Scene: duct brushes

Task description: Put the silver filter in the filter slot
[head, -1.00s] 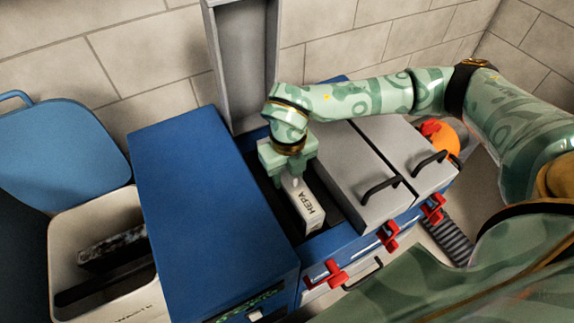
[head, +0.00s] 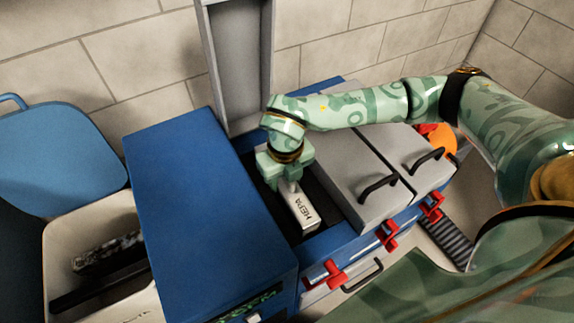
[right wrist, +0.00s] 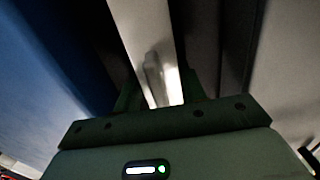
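The silver filter (head: 304,211), a slim pale box marked HEPA, sits upright in the dark open slot (head: 322,240) of the blue unit. Its top part and one side show; its lower part is hidden inside the opening. My right gripper (head: 286,180) is over the filter's far end, with its fingers closed on it. In the right wrist view the filter (right wrist: 148,40) runs as a bright strip between the two fingers of the gripper (right wrist: 160,95). I cannot tell whether the filter touches the slot's bottom. My left gripper is not in view.
A grey lid (head: 238,70) stands open behind the slot. Grey closed covers with black handles (head: 377,188) lie to the right, with red latches (head: 326,274) along the front. A blue housing (head: 205,205) is left. A waste bin (head: 58,232) holds dark pieces. An orange object (head: 442,139) lies far right.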

